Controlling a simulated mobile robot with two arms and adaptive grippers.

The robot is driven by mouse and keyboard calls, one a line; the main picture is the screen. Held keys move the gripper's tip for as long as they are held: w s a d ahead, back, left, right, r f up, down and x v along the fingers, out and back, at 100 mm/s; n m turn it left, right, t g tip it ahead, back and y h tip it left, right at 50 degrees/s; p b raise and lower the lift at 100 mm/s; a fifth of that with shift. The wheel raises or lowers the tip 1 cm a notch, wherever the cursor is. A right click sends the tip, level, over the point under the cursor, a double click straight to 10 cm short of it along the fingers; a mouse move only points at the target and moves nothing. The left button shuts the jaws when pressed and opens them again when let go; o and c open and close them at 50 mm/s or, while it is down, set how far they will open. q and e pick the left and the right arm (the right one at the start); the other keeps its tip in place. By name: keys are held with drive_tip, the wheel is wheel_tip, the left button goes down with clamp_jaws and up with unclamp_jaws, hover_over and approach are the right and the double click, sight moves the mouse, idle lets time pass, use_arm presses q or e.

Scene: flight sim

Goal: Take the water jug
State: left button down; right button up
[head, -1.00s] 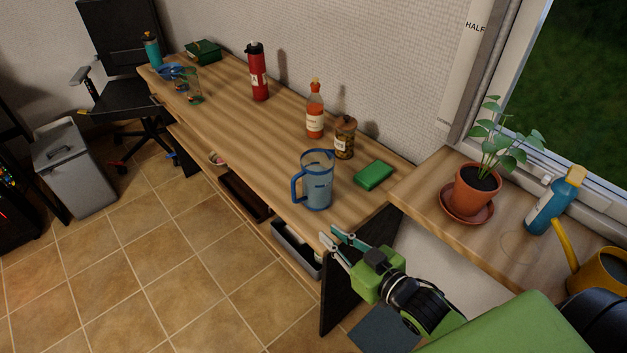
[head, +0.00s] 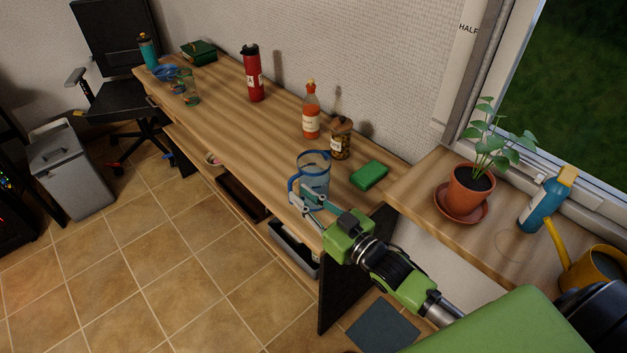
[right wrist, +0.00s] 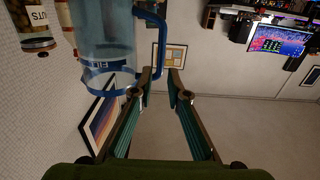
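The water jug (head: 316,178) is clear blue with a blue rim and handle. It stands upright near the front edge of the wooden desk (head: 225,118). My right gripper (head: 302,199) reaches in front of it, its fingers by the handle on the jug's left side and hiding the jug's lower part. In the right wrist view the jug (right wrist: 103,35) is at upper left. Its handle (right wrist: 162,42) runs down close to the tips of my right gripper (right wrist: 160,77). The fingers are apart, and I cannot tell whether one touches the handle. My left gripper is not in view.
A green block (head: 369,175), a nut jar (head: 340,142) and an orange bottle (head: 311,115) stand behind the jug. A red flask (head: 252,77) is farther left. A potted plant (head: 470,187) stands on the sill at right. Open drawers are below the desk edge.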

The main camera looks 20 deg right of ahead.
sight(291, 189)
drive_tip(key=shift+f+p+x, duration=0.15)
drive_tip(key=shift+p+x, duration=0.1)
drive_tip(key=shift+x, duration=1.05)
drive_tip(key=shift+f+p+x, duration=0.15)
drive_tip(key=shift+p+x, duration=0.1)
drive_tip(key=shift+x, duration=1.05)
clamp_jaws()
drive_tip(key=shift+r, duration=0.15)
